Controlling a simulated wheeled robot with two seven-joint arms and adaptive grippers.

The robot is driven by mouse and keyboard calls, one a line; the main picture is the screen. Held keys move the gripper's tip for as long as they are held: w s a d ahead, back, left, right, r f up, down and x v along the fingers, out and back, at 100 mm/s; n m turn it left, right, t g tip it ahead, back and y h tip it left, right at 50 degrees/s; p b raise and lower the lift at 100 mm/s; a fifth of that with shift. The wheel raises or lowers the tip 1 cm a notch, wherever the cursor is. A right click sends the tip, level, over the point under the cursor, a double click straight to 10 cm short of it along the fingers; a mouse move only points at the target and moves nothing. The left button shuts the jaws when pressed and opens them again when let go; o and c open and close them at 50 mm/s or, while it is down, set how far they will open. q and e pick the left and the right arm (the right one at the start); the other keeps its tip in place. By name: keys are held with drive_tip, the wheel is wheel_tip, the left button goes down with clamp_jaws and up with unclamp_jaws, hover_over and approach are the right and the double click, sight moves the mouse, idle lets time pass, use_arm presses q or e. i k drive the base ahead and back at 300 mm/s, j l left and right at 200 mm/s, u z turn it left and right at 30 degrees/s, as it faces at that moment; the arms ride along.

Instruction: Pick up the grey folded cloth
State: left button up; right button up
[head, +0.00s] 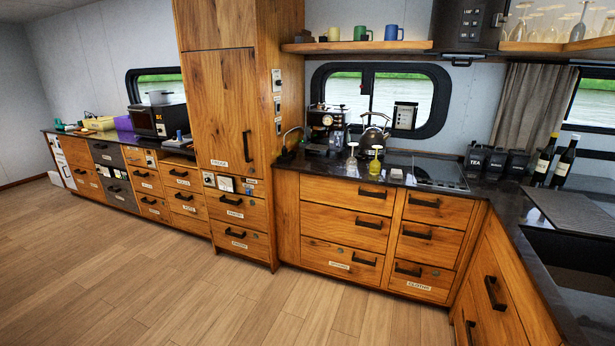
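I cannot make out a grey folded cloth for certain in the head view. A flat dark grey ribbed piece (572,210) lies on the right-hand counter beside the dark sink; it looks more like a mat or drainer, and I cannot tell whether it is cloth. Neither of my grippers is in view.
The dark counter (330,164) carries a coffee machine (327,125), kettle (374,133), two upturned-looking glasses, a hob (438,171), black canisters (494,161) and two bottles (553,163). A far-left counter holds an oven (158,120). The wooden floor (200,290) is clear.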

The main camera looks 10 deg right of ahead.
sight(397, 174)
drive_tip(key=i+j+z, duration=0.1)
drive_tip(key=i+z, duration=0.15)
drive_tip(key=i, duration=0.2)
drive_tip(key=i+j+z, duration=0.25)
drive_tip(key=i, duration=0.2)
drive_tip(key=i+j+z, duration=0.15)
drive_tip(key=i+z, duration=0.15)
drive_tip(key=z, duration=0.15)
drive_tip(key=i+j+z, duration=0.3)
drive_tip(key=z, duration=0.15)
drive_tip(key=i+j+z, duration=0.25)
drive_tip(key=z, duration=0.2)
drive_tip(key=i+j+z, duration=0.15)
drive_tip(key=j+z, duration=0.25)
drive_tip(key=j, duration=0.15)
drive_tip(key=i+j+z, duration=0.1)
drive_tip(key=j+z, duration=0.35)
drive_tip(key=j, duration=0.35)
drive_tip(key=j+z, duration=0.5)
drive_tip(key=j, duration=0.35)
